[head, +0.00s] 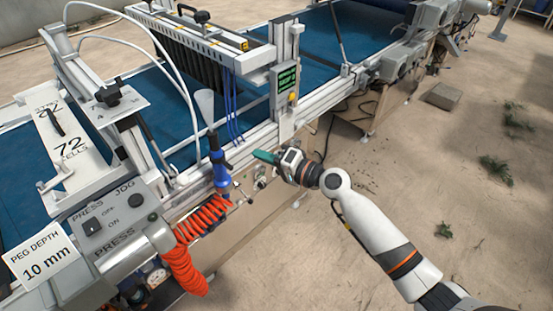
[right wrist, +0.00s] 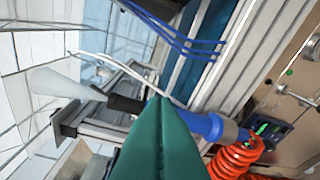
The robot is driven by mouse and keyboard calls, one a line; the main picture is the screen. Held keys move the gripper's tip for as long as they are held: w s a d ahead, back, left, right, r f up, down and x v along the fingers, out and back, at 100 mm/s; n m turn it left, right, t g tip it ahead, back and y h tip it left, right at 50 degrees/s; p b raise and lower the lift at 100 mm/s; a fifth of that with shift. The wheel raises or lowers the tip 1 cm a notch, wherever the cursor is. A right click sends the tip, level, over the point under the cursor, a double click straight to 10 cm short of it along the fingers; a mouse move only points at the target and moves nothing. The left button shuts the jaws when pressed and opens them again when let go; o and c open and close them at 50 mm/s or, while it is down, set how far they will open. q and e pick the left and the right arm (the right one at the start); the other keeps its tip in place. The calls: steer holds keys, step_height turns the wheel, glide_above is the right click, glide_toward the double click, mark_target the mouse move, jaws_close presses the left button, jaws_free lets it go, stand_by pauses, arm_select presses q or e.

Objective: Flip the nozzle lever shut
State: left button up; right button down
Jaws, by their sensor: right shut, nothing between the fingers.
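My right gripper (head: 264,157) has teal fingers pressed together with nothing between them. It is to the right of the blue nozzle (head: 220,170) on the machine's front rail, with a gap between them in the head view. In the right wrist view the shut fingers (right wrist: 160,105) cover part of the blue nozzle body (right wrist: 207,126). A pale cone (head: 206,105) on a dark neck tops the nozzle. I cannot clearly make out the nozzle's lever or its position. A small metal handle (right wrist: 286,88) shows on the panel in the right wrist view. My left gripper is out of view.
A coiled orange hose (head: 183,255) hangs below the nozzle. The press control box (head: 115,215) is at left, and a post with a green display (head: 286,80) stands behind my right gripper. The floor at right is mostly open.

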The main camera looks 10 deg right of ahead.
mark_target(226, 164)
steer(key=a, duration=0.2)
steer(key=a+f+p, duration=0.1)
steer(key=a, duration=0.2)
steer(key=shift+a+f+p, duration=0.3)
steer(key=shift+a+p, duration=0.05)
steer(key=shift+s+a+r+m+t+h+p, duration=0.1)
steer(key=shift+s+a+m+t+h+p, duration=0.1)
steer(key=shift+m+t+h+p, duration=0.3)
